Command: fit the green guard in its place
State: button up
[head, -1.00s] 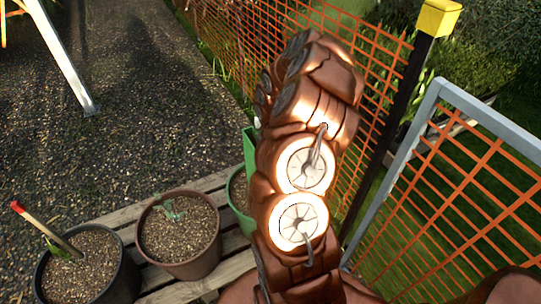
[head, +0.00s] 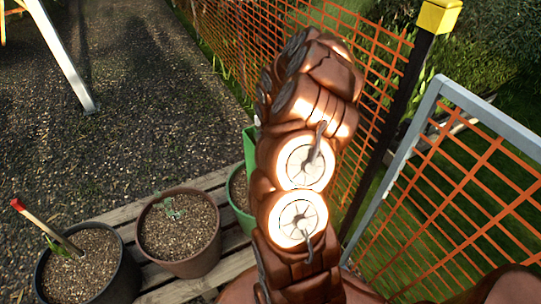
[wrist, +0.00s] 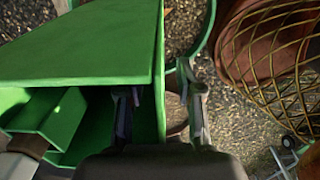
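The green guard (wrist: 80,50) fills the upper left of the wrist view as flat green walls with an open hollow below. In the head view a strip of it (head: 249,150) shows just left of my arm, by the green pot (head: 238,196); the rest is hidden. My gripper (wrist: 160,105) has one finger on each side of the guard's right wall. A gap shows between that wall and the right finger, so the fingers look open around it. Whether the left finger touches the wall I cannot tell.
A brown pot (head: 180,262) with a seedling and a black pot (head: 120,285) with a red-tipped stake stand on wooden slats (head: 225,272). Orange mesh fence (head: 235,50) and a grey-framed mesh panel (head: 490,115) lie behind and right. A wire mesh (wrist: 285,75) curves at the right.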

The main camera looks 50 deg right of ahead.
jog(key=shift+r, duration=6)
